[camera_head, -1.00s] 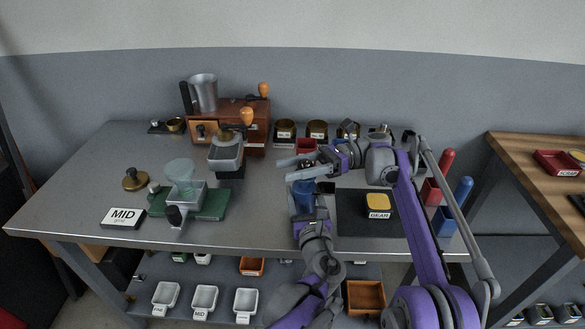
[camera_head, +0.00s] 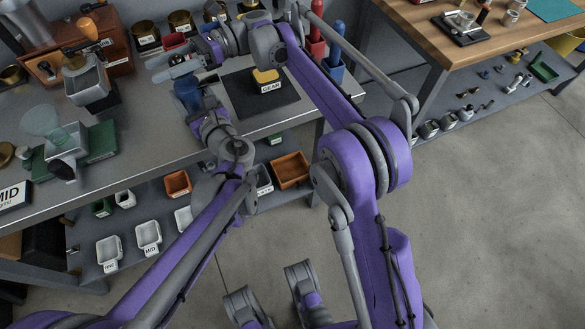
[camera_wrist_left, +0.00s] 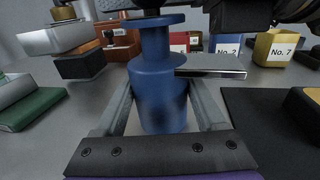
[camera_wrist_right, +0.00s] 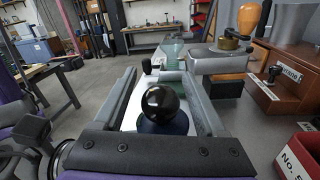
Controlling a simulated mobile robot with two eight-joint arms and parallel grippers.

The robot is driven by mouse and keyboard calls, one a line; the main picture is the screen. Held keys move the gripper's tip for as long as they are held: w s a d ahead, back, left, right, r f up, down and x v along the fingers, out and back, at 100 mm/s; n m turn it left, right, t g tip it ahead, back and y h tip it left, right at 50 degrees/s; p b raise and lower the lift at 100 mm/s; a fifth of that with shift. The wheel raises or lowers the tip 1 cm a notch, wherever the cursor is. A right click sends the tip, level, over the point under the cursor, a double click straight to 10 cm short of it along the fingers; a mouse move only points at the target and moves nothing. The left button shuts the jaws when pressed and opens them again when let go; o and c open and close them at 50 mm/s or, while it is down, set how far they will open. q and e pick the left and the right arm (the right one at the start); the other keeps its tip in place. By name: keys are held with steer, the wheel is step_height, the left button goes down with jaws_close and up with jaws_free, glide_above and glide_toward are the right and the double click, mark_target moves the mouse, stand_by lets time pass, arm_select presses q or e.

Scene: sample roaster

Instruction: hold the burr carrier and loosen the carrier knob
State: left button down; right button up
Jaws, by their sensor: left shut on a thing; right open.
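The burr carrier is a blue flanged cylinder (camera_wrist_left: 163,85), upright at the table's front part in the left wrist view. It shows small in the head view (camera_head: 187,92). My left gripper (camera_wrist_left: 160,108) is shut on its body, one finger on each side. The carrier knob is a glossy black ball (camera_wrist_right: 160,104) in the right wrist view, above the dark blue top of the carrier. My right gripper (camera_wrist_right: 162,82) is open, with its fingers on either side of the knob. I cannot tell whether they touch it. In the head view the right gripper hides the knob.
A black mat (camera_head: 239,107) with a yellow block labelled GEAR (camera_head: 267,76) lies right of the carrier. A grey-topped grinder part (camera_head: 87,83) and a green-based device (camera_head: 101,139) stand left.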

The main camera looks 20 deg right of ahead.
steer(key=d+m+t, duration=0.1)
steer(key=d+t, duration=0.1)
steer(key=d+m+t, duration=0.2)
steer(key=d, duration=0.1)
steer(key=s+d+m+t, duration=0.1)
steer(key=d+t, duration=0.2)
steer(key=shift+h, duration=0.3)
steer(key=s+d+f+n+t+h, duration=0.1)
steer(key=s+d+n+h, duration=0.1)
steer(key=d, duration=0.1)
steer(key=s+d+f+n+h, duration=0.2)
steer(key=d+n+h, duration=0.1)
steer(key=s+d+f+n+t+h, duration=0.1)
steer(key=s+d+f+n+h, duration=0.1)
steer(key=d+h, duration=0.1)
steer(key=shift+s+d+n+t, duration=0.15)
steer(key=shift+s+n+t, duration=0.15)
steer(key=shift+s, duration=0.1)
steer(key=s+n+h, duration=0.1)
steer(key=s+d+f+n+h, duration=0.1)
steer(key=shift+s+d+f, duration=0.2)
steer(key=shift+s+f, duration=0.1)
steer(key=s+f+n+g+h, duration=0.2)
steer(key=s+f+n+h, duration=0.2)
steer(key=s+f+n, duration=0.3)
steer(key=shift+s+a+f+n+g, duration=0.25)
steer(key=shift+s+f+n+g, duration=0.15)
steer(key=shift+s+f, duration=2.45)
steer(key=shift+s+r, duration=0.55)
steer(key=shift+r, duration=0.1)
